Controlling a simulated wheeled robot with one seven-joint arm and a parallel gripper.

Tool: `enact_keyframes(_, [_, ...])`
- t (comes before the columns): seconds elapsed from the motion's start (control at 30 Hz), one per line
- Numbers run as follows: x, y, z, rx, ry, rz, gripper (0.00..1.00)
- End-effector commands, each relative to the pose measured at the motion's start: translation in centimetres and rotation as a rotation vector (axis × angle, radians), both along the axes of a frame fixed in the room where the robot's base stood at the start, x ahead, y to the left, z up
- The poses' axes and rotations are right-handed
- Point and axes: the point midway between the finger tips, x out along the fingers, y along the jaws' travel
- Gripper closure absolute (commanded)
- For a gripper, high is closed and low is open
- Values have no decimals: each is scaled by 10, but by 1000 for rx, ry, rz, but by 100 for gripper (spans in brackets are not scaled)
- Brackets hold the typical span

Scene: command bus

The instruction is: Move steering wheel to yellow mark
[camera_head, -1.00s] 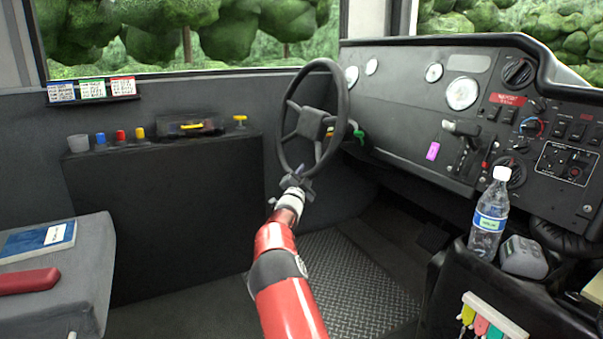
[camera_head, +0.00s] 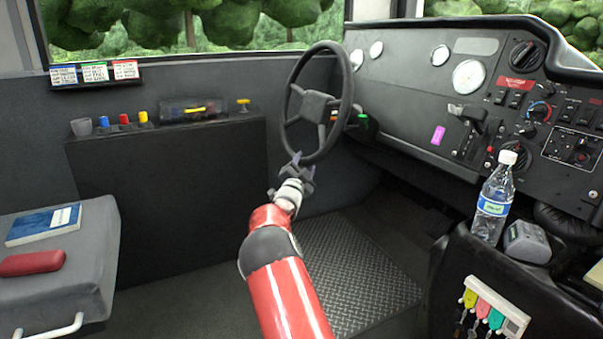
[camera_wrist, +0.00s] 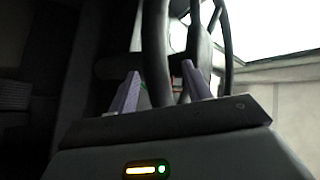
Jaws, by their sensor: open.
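The black steering wheel (camera_head: 343,117) stands tilted in front of the dashboard in the head view. Whether the fingers touch the rim cannot be told. I cannot make out a yellow mark on the wheel.
A side ledge with red, blue and yellow knobs (camera_head: 143,118) is left of the wheel. The dashboard (camera_head: 415,110) lies right of it, with a water bottle (camera_head: 493,200) and a grey box (camera_head: 526,242) nearer. A grey seat (camera_head: 85,265) is at left. The ribbed floor is clear.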

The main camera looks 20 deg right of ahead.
Motion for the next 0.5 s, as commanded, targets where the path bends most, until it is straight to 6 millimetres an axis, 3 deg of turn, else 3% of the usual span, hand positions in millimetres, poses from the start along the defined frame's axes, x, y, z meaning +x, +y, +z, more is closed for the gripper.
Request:
enact_keyframes(0.2, [-21, 20, -8, 1, 1, 2, 51])
enact_keyframes(0.5, [-29, 26, -12, 0, 0, 2, 51])
